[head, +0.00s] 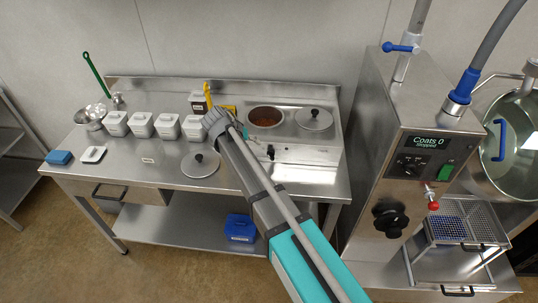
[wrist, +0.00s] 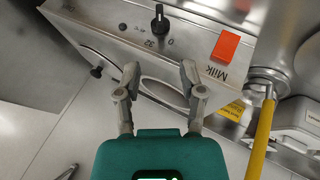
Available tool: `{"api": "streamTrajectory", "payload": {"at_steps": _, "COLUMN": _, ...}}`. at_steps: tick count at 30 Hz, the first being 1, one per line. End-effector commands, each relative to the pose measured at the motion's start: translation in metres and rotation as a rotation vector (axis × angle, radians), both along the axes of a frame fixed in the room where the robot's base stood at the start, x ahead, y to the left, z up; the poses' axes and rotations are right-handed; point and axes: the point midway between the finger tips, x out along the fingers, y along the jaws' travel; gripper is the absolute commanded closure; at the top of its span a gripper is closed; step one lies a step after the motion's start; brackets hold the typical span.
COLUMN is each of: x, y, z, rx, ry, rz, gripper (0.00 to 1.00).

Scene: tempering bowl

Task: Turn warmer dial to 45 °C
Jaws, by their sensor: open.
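The warmer (head: 300,155) is a steel box set in the counter, with a round well of brown chocolate (head: 266,116) in its top. Its dial is a black knob (wrist: 159,22) on the panel in the wrist view, with the numbers 0 and 32 printed beside it. The dial's exact setting is too small to read. A small dark knob (head: 270,151) shows on the warmer's front in the head view. My gripper (wrist: 160,80) is open and empty, with its fingers below the dial in the wrist view and apart from it. My arm hides part of the warmer in the head view.
An orange square (wrist: 226,45) and a "Milk" label sit beside the dial. A ladle with a yellow handle (wrist: 262,140) stands close by on the right. A round lid (head: 314,119) lies on the warmer, and another lid (head: 200,164) lies on the counter. White tubs (head: 141,124) line the left.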

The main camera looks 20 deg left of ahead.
Motion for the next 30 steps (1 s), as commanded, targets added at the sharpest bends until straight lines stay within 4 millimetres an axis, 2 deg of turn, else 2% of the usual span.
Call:
{"api": "streamTrajectory", "payload": {"at_steps": 11, "x": 0.004, "y": -0.003, "z": -0.009, "rx": 0.0, "ry": 0.0, "rz": 0.001, "gripper": 0.49}}
{"api": "streamTrajectory", "payload": {"at_steps": 30, "x": 0.031, "y": -0.022, "z": -0.057, "rx": 0.0, "ry": 0.001, "rz": 0.002, "gripper": 0.49}}
